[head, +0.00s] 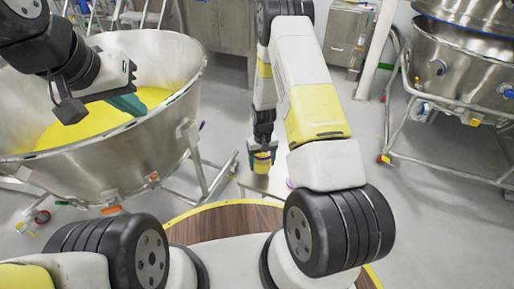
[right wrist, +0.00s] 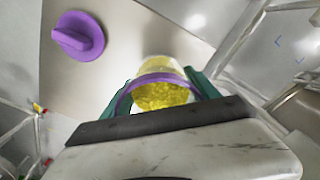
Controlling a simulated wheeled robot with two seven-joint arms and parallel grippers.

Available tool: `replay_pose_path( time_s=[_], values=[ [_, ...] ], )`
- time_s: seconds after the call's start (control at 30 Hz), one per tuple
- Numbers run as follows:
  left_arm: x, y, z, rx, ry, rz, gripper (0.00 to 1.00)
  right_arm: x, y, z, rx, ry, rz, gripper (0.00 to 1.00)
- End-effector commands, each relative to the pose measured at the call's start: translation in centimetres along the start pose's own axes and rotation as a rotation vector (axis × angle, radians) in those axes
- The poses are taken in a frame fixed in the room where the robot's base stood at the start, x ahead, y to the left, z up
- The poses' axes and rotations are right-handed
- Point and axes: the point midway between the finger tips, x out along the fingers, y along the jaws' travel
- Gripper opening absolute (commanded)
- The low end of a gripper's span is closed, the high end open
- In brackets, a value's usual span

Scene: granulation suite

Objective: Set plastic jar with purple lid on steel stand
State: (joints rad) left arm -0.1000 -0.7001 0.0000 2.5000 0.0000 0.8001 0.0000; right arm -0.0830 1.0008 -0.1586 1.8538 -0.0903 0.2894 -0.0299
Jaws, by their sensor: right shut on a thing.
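The plastic jar (head: 262,163) is clear with yellow granules inside and a purple band near its top. In the right wrist view the jar (right wrist: 162,93) sits between the teal fingers of my right gripper (right wrist: 160,98), which is shut on it. The steel stand (right wrist: 115,60) is a plain metal top below the jar; in the head view the stand (head: 258,183) is partly hidden by my right arm. I cannot tell whether the jar touches it. My left gripper (head: 127,104) hangs over the big bowl; its finger opening is not clear.
A purple knobbed lid (right wrist: 78,38) lies on the stand beside the jar. A large steel bowl (head: 165,60) with yellow powder stands at left. A steel vessel on a wheeled frame (head: 455,70) is at right. Grey floor (head: 430,220) is free at lower right.

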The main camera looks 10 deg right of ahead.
Motion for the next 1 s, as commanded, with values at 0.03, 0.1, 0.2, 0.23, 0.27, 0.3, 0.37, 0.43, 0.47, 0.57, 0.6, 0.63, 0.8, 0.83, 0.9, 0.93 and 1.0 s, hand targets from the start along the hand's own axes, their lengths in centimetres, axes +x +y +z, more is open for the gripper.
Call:
replay_pose_path(
  time_s=[0.03, 0.1, 0.2, 0.23, 0.27, 0.3, 0.37, 0.43, 0.47, 0.57, 0.6, 0.63, 0.8, 0.83, 0.9, 0.93, 1.0],
  values=[
    [0.0, 0.0, 0.0, 0.000, 0.000, 0.000, 0.00, 0.1, 0.6, -0.2, 0.002, 0.000, 0.000, 0.21],
    [0.0, 0.0, 0.0, 0.000, 0.000, 0.000, 0.00, 0.8, 0.9, -0.3, 0.000, -0.003, 0.000, 0.21],
    [0.0, 0.0, 0.0, 0.000, 0.000, 0.000, 0.00, 2.6, 0.9, -0.2, 0.000, -0.003, 0.000, 0.21],
    [0.0, 0.0, 0.0, 0.000, 0.000, 0.000, 0.00, 3.0, 0.9, -0.2, 0.000, -0.003, 0.000, 0.21],
    [0.0, 0.0, 0.0, 0.000, 0.000, 0.000, 0.00, 3.3, 0.9, -0.3, 0.000, -0.002, 0.000, 0.21],
    [0.0, 0.0, 0.0, 0.000, 0.000, 0.000, 0.00, 3.5, 0.9, -0.3, 0.000, 0.000, 0.000, 0.21],
    [0.0, 0.0, 0.0, 0.000, 0.000, 0.000, 0.00, 3.6, 0.9, -0.4, 0.000, 0.001, 0.001, 0.21],
    [0.0, 0.0, 0.0, 0.000, 0.000, 0.000, 0.00, 3.6, 0.8, -0.4, 0.001, 0.002, 0.001, 0.21],
    [0.0, 0.0, 0.0, 0.000, 0.000, 0.000, 0.00, 3.6, 0.8, -0.4, 0.001, 0.001, 0.000, 0.21],
    [0.0, 0.0, 0.0, 0.000, 0.000, 0.000, 0.00, 3.6, 0.8, -0.4, 0.001, 0.001, 0.000, 0.21],
    [0.0, 0.0, 0.0, 0.000, 0.000, 0.000, 0.00, 3.7, 0.8, -0.3, 0.001, 0.001, 0.000, 0.21],
    [0.0, 0.0, 0.0, 0.000, 0.000, 0.000, 0.00, 3.8, 0.8, -0.3, 0.001, 0.000, 0.000, 0.21],
    [0.0, 0.0, 0.0, 0.000, 0.000, 0.000, 0.00, 3.9, 0.8, -0.3, 0.001, 0.000, 0.000, 0.91],
    [0.0, 0.0, 0.0, 0.000, 0.000, 0.000, 0.00, 3.9, 0.8, -0.3, 0.001, 0.000, 0.000, 0.91],
    [0.0, 0.0, 0.0, 0.000, 0.000, 0.000, 0.00, 3.9, 0.8, -0.3, 0.001, 0.000, 0.000, 0.91],
    [0.0, 0.0, 0.0, 0.000, 0.000, 0.000, 0.00, 3.9, 0.8, -0.3, 0.001, 0.000, 0.000, 0.91],
    [0.0, 0.0, 0.0, 0.000, 0.000, 0.000, 0.00, 3.9, 0.8, -0.3, 0.001, 0.000, 0.000, 0.91]
  ],
)
